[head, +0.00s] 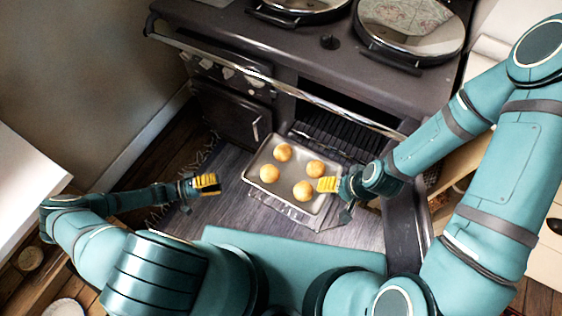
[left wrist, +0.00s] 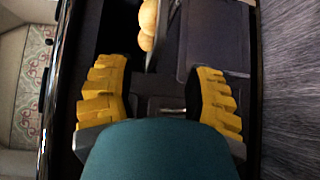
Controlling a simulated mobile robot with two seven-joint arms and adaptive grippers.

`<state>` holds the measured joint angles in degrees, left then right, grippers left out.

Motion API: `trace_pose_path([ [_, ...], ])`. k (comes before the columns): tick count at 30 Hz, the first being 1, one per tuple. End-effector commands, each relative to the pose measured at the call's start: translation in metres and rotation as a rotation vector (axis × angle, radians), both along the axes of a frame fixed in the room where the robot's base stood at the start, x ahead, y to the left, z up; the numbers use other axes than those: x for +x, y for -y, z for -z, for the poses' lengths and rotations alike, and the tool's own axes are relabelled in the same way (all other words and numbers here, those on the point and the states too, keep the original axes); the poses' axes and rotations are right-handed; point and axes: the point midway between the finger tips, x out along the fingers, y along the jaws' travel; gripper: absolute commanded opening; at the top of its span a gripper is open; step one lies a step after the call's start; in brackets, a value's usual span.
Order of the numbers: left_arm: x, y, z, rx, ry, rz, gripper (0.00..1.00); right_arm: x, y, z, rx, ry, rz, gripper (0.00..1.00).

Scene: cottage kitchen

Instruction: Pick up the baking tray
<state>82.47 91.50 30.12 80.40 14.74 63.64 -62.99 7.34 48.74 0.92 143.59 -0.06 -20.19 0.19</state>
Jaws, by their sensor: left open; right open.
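The baking tray (head: 275,190) is a shallow, grey metal pan holding several round golden rolls (head: 303,190). It lies level in front of the open oven, in the middle of the head view. My left gripper (head: 206,184), with yellow finger pads, is open and empty to the left of the tray, apart from it. In the left wrist view, its two yellow fingers (left wrist: 160,95) stand apart, with rolls (left wrist: 147,24) and a bit of the tray beyond them. My right gripper (head: 330,186) is open at the tray's right edge; whether it touches the rim is unclear.
The dark range cooker (head: 300,60) stands behind, with a steel rail (head: 262,78) along its front. The oven cavity (head: 345,122) is open and shows a rack. An open door (head: 405,215) stands right of the tray. White counter (head: 30,190) lies far left.

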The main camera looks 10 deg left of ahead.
Motion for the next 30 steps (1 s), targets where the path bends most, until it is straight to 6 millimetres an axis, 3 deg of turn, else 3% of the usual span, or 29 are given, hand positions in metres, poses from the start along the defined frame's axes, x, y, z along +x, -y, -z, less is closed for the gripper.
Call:
trace_pose_path([
  [3,-0.005,-0.013,0.008,-0.035,0.037,-0.056,0.53,-0.001,0.000,0.006,-0.001,-0.002,-0.001,0.73],
  [6,-0.004,-0.010,0.008,-0.044,0.049,-0.066,0.53,-0.001,0.000,0.005,-0.001,-0.003,-0.001,0.73],
  [18,0.026,0.051,0.007,-0.043,0.048,-0.062,0.53,-0.002,0.000,0.002,0.000,-0.004,-0.001,0.73],
  [26,0.033,0.067,0.007,-0.041,0.047,-0.063,0.53,-0.002,0.000,0.002,0.000,-0.004,-0.001,0.73],
  [30,0.040,0.086,0.008,-0.044,0.047,-0.062,0.53,-0.001,0.000,0.002,0.000,-0.004,-0.001,0.73],
])
